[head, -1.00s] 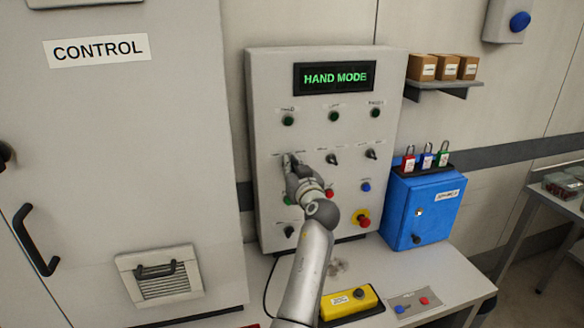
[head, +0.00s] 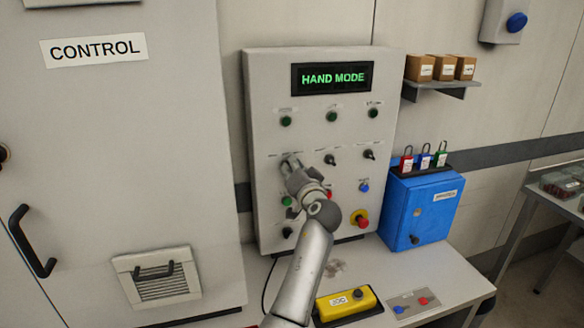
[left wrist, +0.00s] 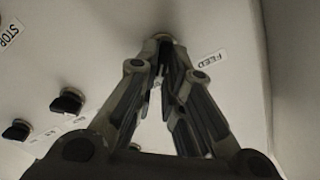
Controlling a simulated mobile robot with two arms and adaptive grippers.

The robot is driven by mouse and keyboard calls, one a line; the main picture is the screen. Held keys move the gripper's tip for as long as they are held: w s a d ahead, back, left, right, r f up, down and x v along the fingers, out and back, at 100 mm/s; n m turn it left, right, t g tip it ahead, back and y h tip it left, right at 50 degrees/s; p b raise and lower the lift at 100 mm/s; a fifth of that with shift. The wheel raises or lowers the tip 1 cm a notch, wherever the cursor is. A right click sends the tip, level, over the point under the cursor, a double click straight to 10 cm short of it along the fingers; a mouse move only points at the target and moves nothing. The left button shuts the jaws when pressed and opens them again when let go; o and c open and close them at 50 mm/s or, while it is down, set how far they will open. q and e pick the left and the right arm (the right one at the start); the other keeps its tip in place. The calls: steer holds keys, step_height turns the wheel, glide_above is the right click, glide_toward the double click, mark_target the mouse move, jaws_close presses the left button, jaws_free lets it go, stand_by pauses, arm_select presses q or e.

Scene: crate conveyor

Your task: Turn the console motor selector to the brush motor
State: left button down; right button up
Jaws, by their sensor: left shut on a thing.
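The grey console (head: 320,218) stands upright on the bench, its display (head: 332,78) reading HAND MODE in green. Its middle row holds dark selector knobs: a middle one (head: 331,159), a right one (head: 369,154) and a left one. My left gripper (head: 289,163) is shut on the left selector knob and hides it from the head view. In the left wrist view its fingers (left wrist: 160,50) converge at the panel beside a FEED label (left wrist: 212,58). The knob's pointing direction cannot be told. My right gripper is not in view.
Green lamps line the console's upper row; a red emergency button (head: 361,220) sits at its lower right. A blue box (head: 432,207) with padlocks stands to the right. A yellow control box (head: 346,304) lies in front. The control cabinet (head: 120,190) stands close on the left.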

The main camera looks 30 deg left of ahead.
arm_select(q)
steer(key=shift+m, duration=0.8)
steer(key=shift+d, duration=0.1)
steer(key=c, duration=1.5)
jaws_free()
steer(key=shift+w, duration=0.1)
steer(key=shift+c, duration=0.2)
steer(key=v, duration=0.7)
steer(key=shift+d, duration=0.15)
steer(key=shift+s+f, duration=0.1)
steer(key=shift+s, duration=0.15)
